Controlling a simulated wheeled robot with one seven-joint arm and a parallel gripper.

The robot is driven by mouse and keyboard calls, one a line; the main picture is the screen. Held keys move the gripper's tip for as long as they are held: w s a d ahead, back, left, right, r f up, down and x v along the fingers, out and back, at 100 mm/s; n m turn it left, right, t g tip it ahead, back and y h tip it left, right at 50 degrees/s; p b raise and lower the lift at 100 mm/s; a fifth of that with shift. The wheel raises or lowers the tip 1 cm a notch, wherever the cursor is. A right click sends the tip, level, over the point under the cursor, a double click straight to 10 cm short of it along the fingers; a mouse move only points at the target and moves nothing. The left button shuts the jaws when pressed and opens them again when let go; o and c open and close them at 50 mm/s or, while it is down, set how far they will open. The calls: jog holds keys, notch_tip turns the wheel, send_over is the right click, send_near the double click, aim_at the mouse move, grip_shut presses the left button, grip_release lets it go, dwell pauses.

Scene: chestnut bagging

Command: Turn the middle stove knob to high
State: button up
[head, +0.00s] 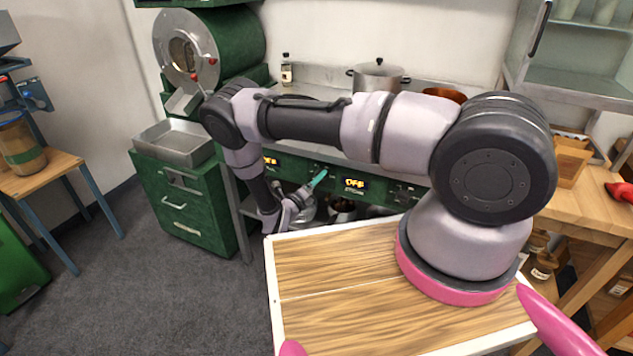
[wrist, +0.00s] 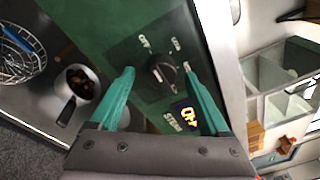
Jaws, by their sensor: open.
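The stove's green front panel (head: 290,170) shows in the head view behind my arm, with two lit displays that seem to read OFF. In the wrist view a dark round knob (wrist: 162,70) sits on a dark plate with small white labels around it. A lit display (wrist: 187,114) is beside it, partly behind a finger. My gripper (wrist: 160,74) has its teal fingers apart, one on each side of the knob in the picture. I cannot tell whether they touch it. In the head view the teal fingertips (head: 319,180) are at the panel, between the two displays.
A steel pot (head: 378,77) and a copper pan (head: 443,94) stand on the stove top, with a bottle (head: 286,72) at its left. A wooden counter (head: 580,225) is at the right.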

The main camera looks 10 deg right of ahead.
jog(key=shift+d, duration=0.1)
grip_shut()
